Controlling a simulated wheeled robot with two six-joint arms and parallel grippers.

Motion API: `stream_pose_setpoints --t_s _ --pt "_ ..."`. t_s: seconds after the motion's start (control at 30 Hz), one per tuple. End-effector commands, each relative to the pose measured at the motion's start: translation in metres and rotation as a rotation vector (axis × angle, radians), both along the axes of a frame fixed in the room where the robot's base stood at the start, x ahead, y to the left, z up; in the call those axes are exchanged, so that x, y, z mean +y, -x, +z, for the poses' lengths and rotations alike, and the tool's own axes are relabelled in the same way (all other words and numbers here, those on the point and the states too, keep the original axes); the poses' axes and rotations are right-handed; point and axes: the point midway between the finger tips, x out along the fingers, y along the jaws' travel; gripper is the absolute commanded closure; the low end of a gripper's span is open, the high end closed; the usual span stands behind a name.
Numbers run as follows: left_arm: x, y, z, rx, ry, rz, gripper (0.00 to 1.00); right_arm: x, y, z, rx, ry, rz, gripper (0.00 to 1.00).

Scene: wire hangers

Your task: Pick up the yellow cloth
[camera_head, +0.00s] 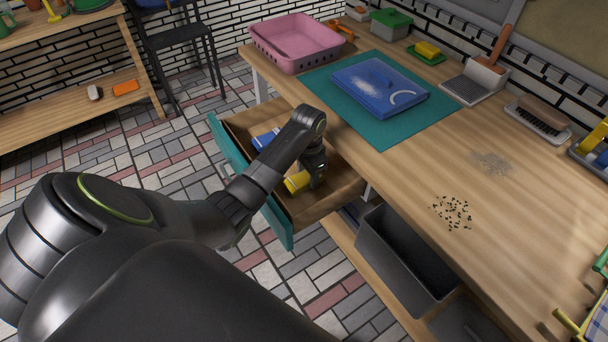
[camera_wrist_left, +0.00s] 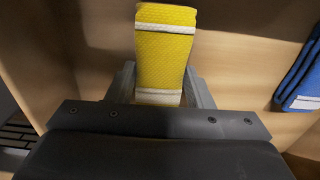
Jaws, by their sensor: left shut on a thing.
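The yellow cloth (camera_head: 297,182) is a rolled or folded piece with white stripes, inside the open drawer (camera_head: 341,192) under the workbench. My left gripper (camera_head: 314,180) reaches down into the drawer and is shut on the cloth. In the left wrist view the cloth (camera_wrist_left: 165,55) stands between the two grey fingers of the gripper (camera_wrist_left: 160,88), with wood behind it. I cannot tell whether the cloth still touches the drawer floor. My right gripper is not in view.
A blue cloth (camera_head: 265,139) lies in the drawer; it also shows in the left wrist view (camera_wrist_left: 302,75). The teal drawer front (camera_head: 280,220) and the workbench edge flank my arm. A blue board on a teal mat (camera_head: 340,118), a pink tub (camera_head: 297,45) and a dustpan (camera_head: 470,88) are on the bench.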

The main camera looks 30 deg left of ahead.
Motion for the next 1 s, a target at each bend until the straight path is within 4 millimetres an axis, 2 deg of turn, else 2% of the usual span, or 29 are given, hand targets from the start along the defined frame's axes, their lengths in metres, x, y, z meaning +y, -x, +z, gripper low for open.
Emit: stream_pose_setpoints --t_s 0.27,0.37,0.8,1.0 --pt "0.000 0.000 0.001 -0.001 -0.001 0.000 0.75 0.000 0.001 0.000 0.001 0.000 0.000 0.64" --pt "0.001 -0.001 0.008 -0.003 -0.001 0.000 0.75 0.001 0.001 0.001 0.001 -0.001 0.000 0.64" --pt "0.001 -0.001 0.089 -0.004 -0.001 0.001 0.75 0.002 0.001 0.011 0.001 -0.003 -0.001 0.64" --pt "0.000 0.000 0.100 -0.001 0.000 0.002 0.75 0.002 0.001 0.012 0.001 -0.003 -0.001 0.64"
